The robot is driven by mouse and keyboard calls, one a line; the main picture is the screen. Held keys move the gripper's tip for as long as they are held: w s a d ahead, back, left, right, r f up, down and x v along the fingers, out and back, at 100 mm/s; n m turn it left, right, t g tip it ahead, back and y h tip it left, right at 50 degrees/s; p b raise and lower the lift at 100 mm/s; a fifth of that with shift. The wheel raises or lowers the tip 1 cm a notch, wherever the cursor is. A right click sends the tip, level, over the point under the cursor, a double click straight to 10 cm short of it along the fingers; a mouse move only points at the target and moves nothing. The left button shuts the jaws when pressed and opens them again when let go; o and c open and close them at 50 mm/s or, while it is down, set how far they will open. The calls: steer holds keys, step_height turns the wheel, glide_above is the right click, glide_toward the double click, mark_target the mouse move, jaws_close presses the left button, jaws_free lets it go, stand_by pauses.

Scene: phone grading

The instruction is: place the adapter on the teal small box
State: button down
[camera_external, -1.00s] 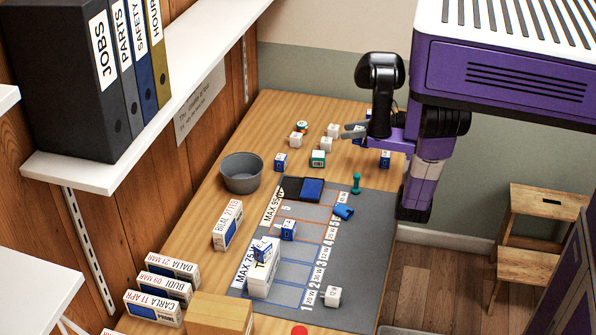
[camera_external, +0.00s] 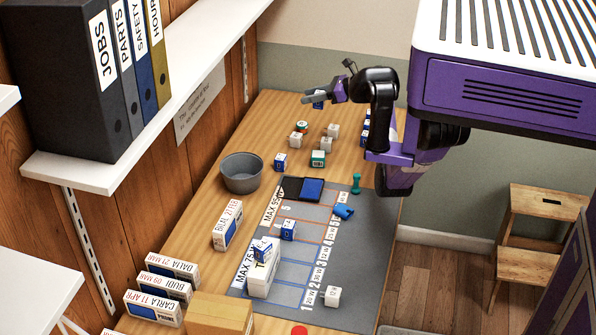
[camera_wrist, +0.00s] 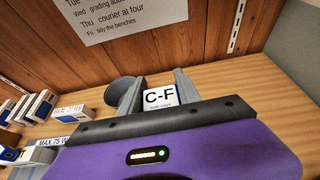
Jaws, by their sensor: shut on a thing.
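My gripper (camera_external: 314,98) is up at the far end of the table, shut on a small blue adapter with a white top (camera_external: 318,104). In the wrist view the adapter's white face (camera_wrist: 159,97) reads "C-F" between the two grey fingers (camera_wrist: 158,90). The small teal box with a white top (camera_external: 318,158) stands on the bare wood beyond the grey mat, nearer the camera than my gripper. Nothing is seen on its top. I cannot make it out in the wrist view.
A grey bowl (camera_external: 241,174) is to the left. More blue boxes (camera_external: 366,125) are near my arm. The grey mat (camera_external: 352,262) holds labelled rows, a phone and boxes.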

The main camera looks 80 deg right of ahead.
step_height(320, 180, down, 20)
steer(key=shift+s+r+b, duration=0.1)
steer(key=shift+r+b, duration=0.15)
steer(key=shift+b, duration=0.3)
steer(key=shift+f, duration=0.1)
steer(key=c, duration=0.9)
jaws_free()
steer(key=shift+o, duration=0.2)
steer(key=shift+s+d, duration=0.1)
steer(key=v, duration=1.2)
